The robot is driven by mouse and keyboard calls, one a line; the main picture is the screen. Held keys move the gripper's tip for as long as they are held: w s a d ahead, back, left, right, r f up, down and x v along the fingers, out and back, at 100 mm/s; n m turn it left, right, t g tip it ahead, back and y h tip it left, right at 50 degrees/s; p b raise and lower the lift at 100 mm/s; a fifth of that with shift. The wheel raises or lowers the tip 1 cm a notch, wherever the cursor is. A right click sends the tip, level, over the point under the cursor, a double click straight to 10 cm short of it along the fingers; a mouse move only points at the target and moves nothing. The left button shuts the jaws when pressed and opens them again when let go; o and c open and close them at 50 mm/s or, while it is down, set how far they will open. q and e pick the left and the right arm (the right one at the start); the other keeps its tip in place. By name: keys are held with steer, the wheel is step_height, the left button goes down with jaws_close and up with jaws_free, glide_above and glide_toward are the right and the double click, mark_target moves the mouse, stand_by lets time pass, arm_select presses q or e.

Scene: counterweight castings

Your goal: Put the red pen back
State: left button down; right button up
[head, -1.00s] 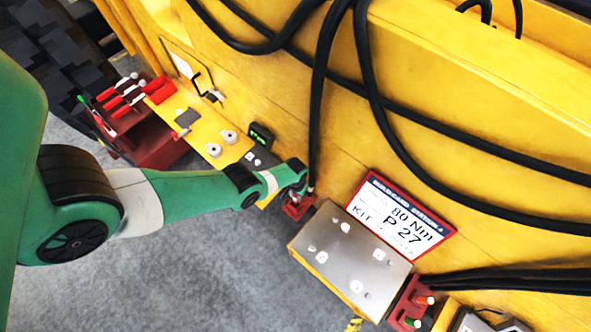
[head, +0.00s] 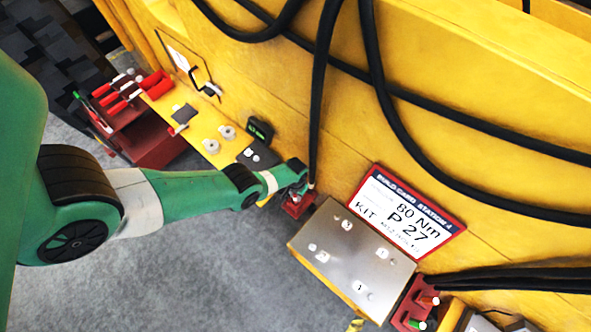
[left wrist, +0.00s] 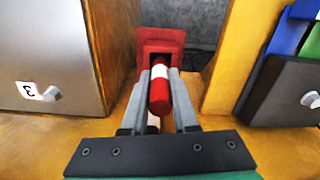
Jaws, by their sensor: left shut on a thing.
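The red pen (left wrist: 160,97), with a white band, is between the fingers of my left gripper (left wrist: 160,75) in the left wrist view. The gripper is shut on it. The pen points at the dark opening of a small red holder (left wrist: 161,38). I cannot tell whether its far end is inside the opening. In the head view my left gripper (head: 301,184) is right at the red holder (head: 297,206), and the pen is mostly hidden there. My right gripper is not in view.
A grey-topped box (head: 352,248) with numbered tags stands right of the holder, below a sign (head: 407,215). A yellow shelf (head: 205,140) with small parts and a red rack (head: 150,140) are at left. Black hoses (head: 327,100) hang close above the gripper.

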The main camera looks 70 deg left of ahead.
arm_select(q)
steer(key=shift+f+b, duration=0.6)
steer(key=shift+f, duration=0.2)
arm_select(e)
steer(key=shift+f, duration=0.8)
arm_select(q)
steer(key=shift+f+b, duration=0.3)
steer(key=shift+b, duration=0.05)
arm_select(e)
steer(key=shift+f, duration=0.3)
arm_select(q)
steer(key=c, duration=0.6)
jaws_free()
steer(key=shift+r, duration=0.1)
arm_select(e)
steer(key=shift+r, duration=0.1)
